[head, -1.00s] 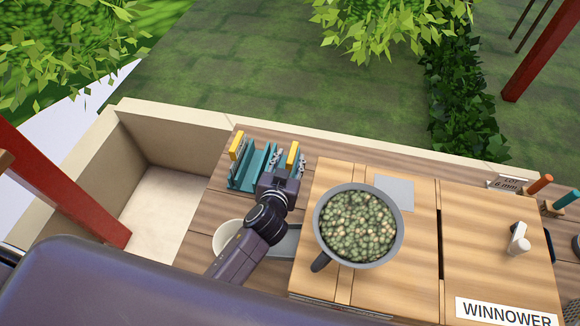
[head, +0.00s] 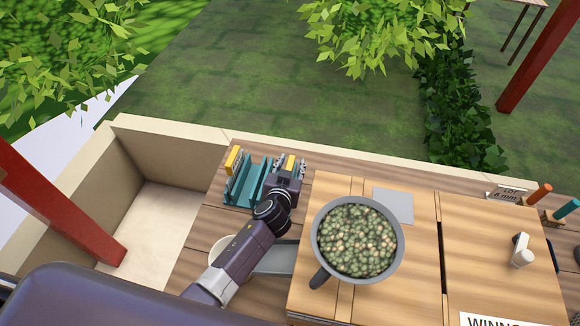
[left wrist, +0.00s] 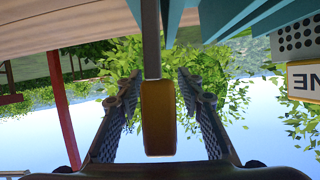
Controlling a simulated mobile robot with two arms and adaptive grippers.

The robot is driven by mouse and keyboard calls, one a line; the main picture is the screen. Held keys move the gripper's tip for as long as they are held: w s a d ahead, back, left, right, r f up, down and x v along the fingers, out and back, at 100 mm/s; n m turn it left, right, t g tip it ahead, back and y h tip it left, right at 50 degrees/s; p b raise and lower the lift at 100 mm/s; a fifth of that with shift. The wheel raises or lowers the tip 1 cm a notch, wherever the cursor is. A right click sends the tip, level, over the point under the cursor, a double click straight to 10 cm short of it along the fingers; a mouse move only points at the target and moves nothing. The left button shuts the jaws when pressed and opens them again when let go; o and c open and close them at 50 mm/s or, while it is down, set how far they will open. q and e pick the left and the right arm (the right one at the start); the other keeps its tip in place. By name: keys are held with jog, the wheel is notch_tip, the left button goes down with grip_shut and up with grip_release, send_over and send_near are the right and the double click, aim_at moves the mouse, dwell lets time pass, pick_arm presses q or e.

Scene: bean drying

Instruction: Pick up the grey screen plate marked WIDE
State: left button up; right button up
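A teal rack (head: 250,186) at the back left of the bench holds upright plates with yellow tabs. My left gripper (head: 287,172) is at the rack's right plate, whose yellow tab (head: 290,162) shows just beyond it. In the left wrist view this plate is a thin grey edge (left wrist: 151,40) with a yellow tab (left wrist: 158,118). The open fingers (left wrist: 158,90) stand on either side of the tab, with gaps visible. Its marking cannot be read. The other plate (left wrist: 296,40), with holes, carries a partly seen label ending in "NE". My right gripper is out of view.
A grey pan of beans (head: 357,240) sits on the wooden box to the right, beside a grey square (head: 394,205). A white bowl (head: 222,245) is partly hidden by my left arm. A deep pale bin (head: 150,220) lies left of the rack.

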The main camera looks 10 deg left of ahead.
pick_arm(q)
grip_shut()
dwell(0.3)
jog(key=shift+w+r, duration=0.1)
jog(key=shift+r, duration=0.05)
jog(key=shift+r, duration=0.2)
jog(key=shift+d, duration=0.2)
